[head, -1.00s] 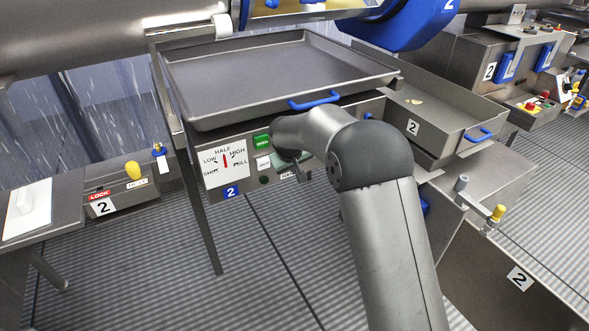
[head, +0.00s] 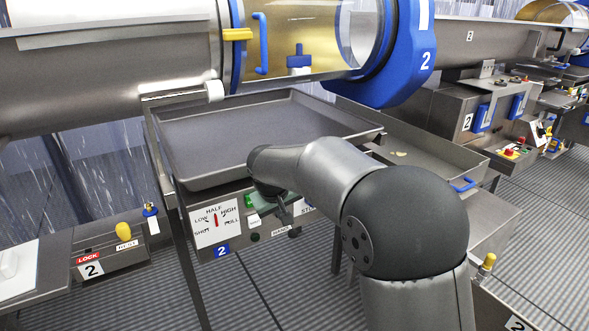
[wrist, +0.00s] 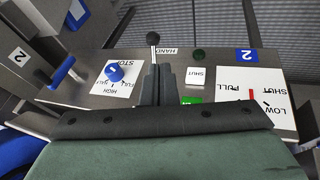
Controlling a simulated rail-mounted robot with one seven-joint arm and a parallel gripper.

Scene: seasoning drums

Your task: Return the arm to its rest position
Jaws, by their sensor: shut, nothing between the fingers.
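My arm rises from the lower right in the head view and bends at a large dark joint, its far end over the front panel (head: 215,225) below the tray. In the wrist view my gripper (wrist: 155,72) is shut and empty, its two dark fingers together. Beyond the fingertips is a small lever with a round black knob (wrist: 153,38), beside a HAND label. I cannot tell from this view whether the fingertips touch it.
A grey tray (head: 215,178) stands above the panel. A second tray (head: 470,165) with a blue handle is to its right. The drum's blue ring (head: 408,60) is above. A box with a yellow knob (head: 123,230) is at left. The floor is clear in front.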

